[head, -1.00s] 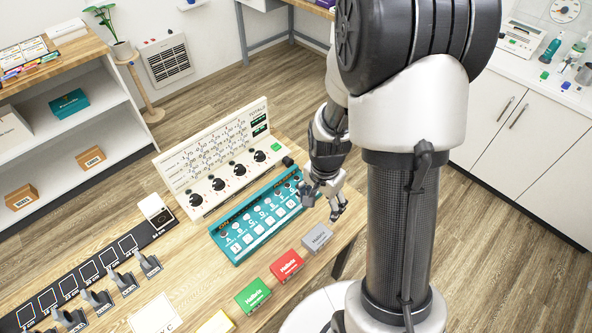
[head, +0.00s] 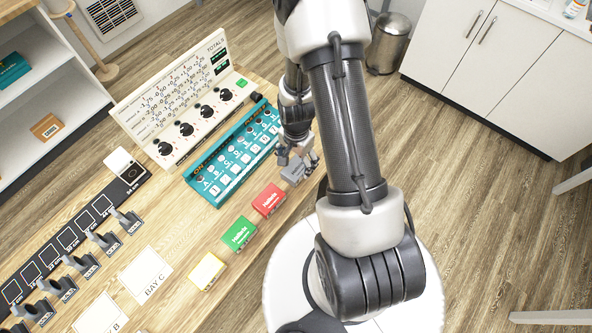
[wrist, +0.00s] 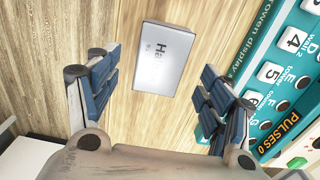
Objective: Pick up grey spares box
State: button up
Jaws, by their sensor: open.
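The grey spares box (head: 291,174) lies on the wooden table near its edge, beside the red box. In the wrist view the grey box (wrist: 166,58) shows its printed top, ahead of my gripper and roughly centred between the fingers. My gripper (head: 298,160) is just above the box in the head view and partly covers it. In the wrist view my gripper (wrist: 160,82) is open, with blue-padded fingers to either side and nothing between them. I cannot tell the exact height between fingertips and box.
Red (head: 269,200), green (head: 238,234) and yellow (head: 206,271) boxes stand in a row along the table edge. A teal keypad panel (head: 208,192) lies close to the gripper, with a white dial panel (head: 150,131) behind it.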

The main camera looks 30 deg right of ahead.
aim_at(296, 167)
notch_tip(296, 167, down, 5)
jog(key=shift+f+b, duration=0.1)
jog(key=shift+b, duration=0.85)
jog(key=shift+c, duration=0.4)
jog(key=c, duration=1.1)
